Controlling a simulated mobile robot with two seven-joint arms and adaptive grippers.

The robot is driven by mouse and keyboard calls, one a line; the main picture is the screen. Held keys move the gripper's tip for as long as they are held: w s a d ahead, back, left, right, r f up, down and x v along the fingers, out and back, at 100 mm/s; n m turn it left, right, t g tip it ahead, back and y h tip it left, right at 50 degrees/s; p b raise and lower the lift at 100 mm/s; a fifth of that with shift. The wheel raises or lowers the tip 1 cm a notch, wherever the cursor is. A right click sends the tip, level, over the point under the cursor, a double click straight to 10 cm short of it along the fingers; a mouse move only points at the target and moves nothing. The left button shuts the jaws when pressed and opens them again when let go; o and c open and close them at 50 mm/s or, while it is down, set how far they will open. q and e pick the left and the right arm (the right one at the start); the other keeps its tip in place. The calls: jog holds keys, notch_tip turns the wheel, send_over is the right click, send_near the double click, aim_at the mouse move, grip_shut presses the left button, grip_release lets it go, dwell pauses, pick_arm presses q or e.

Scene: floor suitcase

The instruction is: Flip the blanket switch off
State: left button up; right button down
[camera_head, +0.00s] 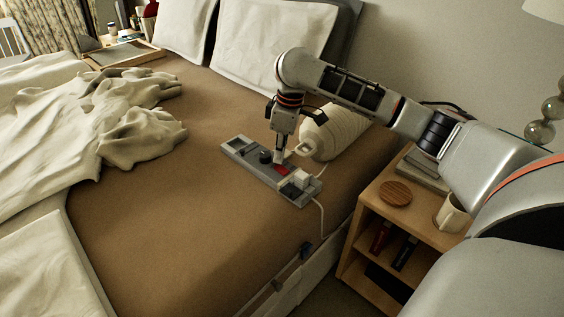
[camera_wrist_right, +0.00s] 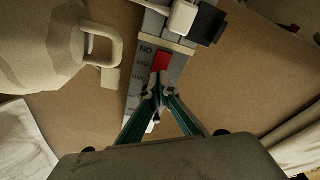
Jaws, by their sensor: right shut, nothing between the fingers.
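A grey control panel (camera_head: 237,147) lies on the brown bed sheet near the bed's right side. It has a red switch (camera_head: 282,170), a dark knob and a white plug with a cable. In the right wrist view the red switch (camera_wrist_right: 162,62) sits beside printed lettering on the panel (camera_wrist_right: 141,65). My right gripper (camera_head: 279,157) points down at the panel. Its closed, empty fingertips (camera_wrist_right: 159,86) are right at the red switch's edge and cover part of it. I cannot tell whether they touch it. My left gripper is not in view.
A cream, rounded jug-like object with a handle (camera_head: 330,135) lies close behind the panel. A nightstand (camera_head: 425,228) with a mug (camera_head: 453,213) and a round wooden coaster (camera_head: 396,193) stands at the right. A crumpled blanket (camera_head: 110,115) lies left; the sheet between is clear.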

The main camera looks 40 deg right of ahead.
aim_at(279, 166)
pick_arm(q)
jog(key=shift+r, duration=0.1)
pick_arm(e)
jog(key=shift+f, duration=1.15)
dwell(1.0)
jog(key=shift+r+p, duration=0.4)
jog(key=shift+r, duration=0.2)
jog(key=shift+r+p, duration=0.3)
jog(key=shift+r, duration=0.05)
notch_tip(279, 166, up, 2)
jog(key=shift+r+p, duration=0.2)
jog(key=shift+p, duration=0.9)
jog(key=shift+r+p, duration=0.75)
jog(key=shift+r, duration=0.1)
jog(key=shift+r+p, duration=0.7)
jog(key=shift+r, duration=0.05)
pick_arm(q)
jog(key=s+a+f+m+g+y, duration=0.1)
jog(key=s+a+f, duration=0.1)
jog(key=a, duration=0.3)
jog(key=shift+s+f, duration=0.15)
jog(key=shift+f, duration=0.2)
pick_arm(e)
jog(key=shift+f, duration=0.25)
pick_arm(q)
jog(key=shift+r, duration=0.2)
